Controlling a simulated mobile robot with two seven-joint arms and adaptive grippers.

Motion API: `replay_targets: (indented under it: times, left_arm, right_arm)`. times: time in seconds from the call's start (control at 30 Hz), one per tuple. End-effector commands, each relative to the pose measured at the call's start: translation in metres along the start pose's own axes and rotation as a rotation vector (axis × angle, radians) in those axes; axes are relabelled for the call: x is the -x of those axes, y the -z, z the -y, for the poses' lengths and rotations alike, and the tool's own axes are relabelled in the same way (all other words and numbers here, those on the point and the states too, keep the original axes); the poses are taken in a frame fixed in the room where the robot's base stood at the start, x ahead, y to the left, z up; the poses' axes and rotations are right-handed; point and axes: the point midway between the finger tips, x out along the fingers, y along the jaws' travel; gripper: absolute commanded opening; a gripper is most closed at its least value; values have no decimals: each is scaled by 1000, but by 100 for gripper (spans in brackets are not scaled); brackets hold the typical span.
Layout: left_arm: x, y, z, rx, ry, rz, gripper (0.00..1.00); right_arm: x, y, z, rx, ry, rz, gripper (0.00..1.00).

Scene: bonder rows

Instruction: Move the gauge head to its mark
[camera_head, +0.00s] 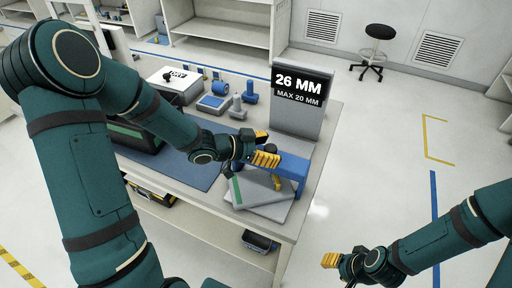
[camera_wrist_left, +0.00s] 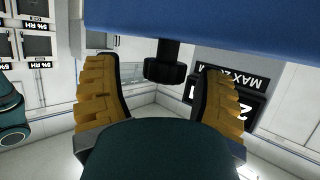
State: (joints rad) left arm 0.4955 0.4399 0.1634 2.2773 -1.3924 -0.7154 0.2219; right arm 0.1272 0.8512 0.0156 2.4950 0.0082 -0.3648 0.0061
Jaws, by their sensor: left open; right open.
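The gauge has a blue head (camera_head: 293,168) above a grey base plate (camera_head: 266,208) at the bench's right end. A dark display (camera_head: 300,86) behind it reads 26 MM and MAX 20 MM. My left gripper (camera_head: 266,148) is open at the left end of the blue head. In the left wrist view, the blue head (camera_wrist_left: 200,18) spans the top, and a black knob (camera_wrist_left: 165,66) hangs below it between my open fingers, apart from both. My right gripper (camera_head: 338,261) is open and empty over the floor at lower right. I cannot make out the mark.
The bench (camera_head: 315,150) carries a blue mat (camera_head: 200,172), a black case with a green edge (camera_head: 138,140) and several small blue and grey parts (camera_head: 237,105) behind my left arm. A stool (camera_head: 376,52) stands far back. The floor at right is clear.

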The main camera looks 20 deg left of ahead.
Motion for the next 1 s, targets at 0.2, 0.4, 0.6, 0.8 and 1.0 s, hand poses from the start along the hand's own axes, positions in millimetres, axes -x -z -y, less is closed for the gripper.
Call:
replay_targets:
  times: [0.2, 0.4, 0.6, 0.8, 1.0]
  left_arm:
    - [38, 0, 2, -1, 7, 1, 70]
    - [78, 0, 1, -2, 5, 1, 70]
    - [106, 0, 0, -1, 3, 2, 70]
    - [115, -1, -1, 1, 0, 2, 70]
    - [115, -1, -1, 1, -1, 2, 70]
  right_arm:
    - [0, 0, 0, 0, 0, 0, 47]
    - [0, 0, 0, 0, 0, 0, 47]
    - [0, 0, 0, 0, 0, 0, 47]
    - [0, 0, 0, 0, 0, 0, 47]
    - [0, 0, 0, 0, 0, 0, 47]
